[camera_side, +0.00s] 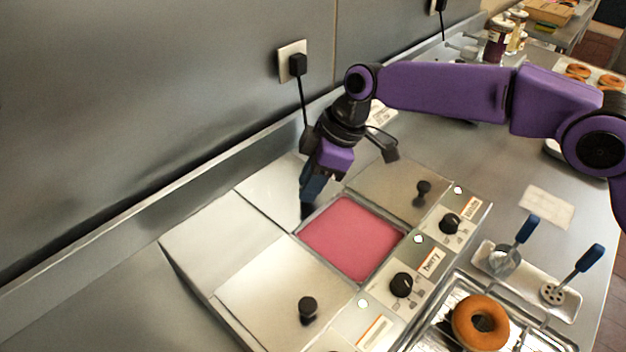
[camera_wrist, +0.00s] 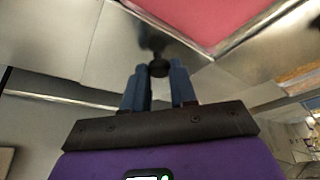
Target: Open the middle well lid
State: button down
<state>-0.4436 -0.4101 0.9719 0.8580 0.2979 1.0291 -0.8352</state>
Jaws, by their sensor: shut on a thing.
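The middle well (camera_side: 352,237) is uncovered and shows a flat pink glaze surface, which also shows at the top of the wrist view (camera_wrist: 205,14). My gripper (camera_side: 307,208) is at the well's wall-side corner, its blue fingers pointing down. In the wrist view my gripper (camera_wrist: 158,74) is shut on a black knob (camera_wrist: 158,67) between its fingertips. The knob stands on a shiny metal plate, the middle lid (camera_wrist: 140,32), which lies on the wall side of the pink opening. In the side view the fingers hide the knob.
The near lid (camera_side: 265,285) and far lid (camera_side: 385,190) cover their wells, each with an upright black knob. Dials (camera_side: 401,285) and labels line the front. A doughnut (camera_side: 481,322) sits on a rack, beside a tray (camera_side: 545,290) with blue-handled tools. A socket with cord (camera_side: 297,65) is on the wall.

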jog(key=c, duration=0.9)
grip_release()
jog(key=v, duration=1.7)
jog(key=shift+d+r, duration=0.15)
jog(key=shift+r, duration=0.05)
jog(key=s+d+f+m+h, duration=0.1)
jog(key=s+d+f, duration=0.3)
jog(key=s+d, duration=0.6)
jog(key=s+d+f+m+h, duration=0.1)
jog(key=s+d+f, duration=0.3)
jog(key=s+d, duration=0.6)
jog(key=s+d+f+m+h, duration=0.2)
jog(key=s+d, duration=0.8)
jog(key=d, duration=1)
notch_tip(320, 180, down, 3)
jog(key=shift+d+r+m, duration=0.15)
jog(key=shift+d+m, duration=0.2)
jog(key=shift+m, duration=0.35)
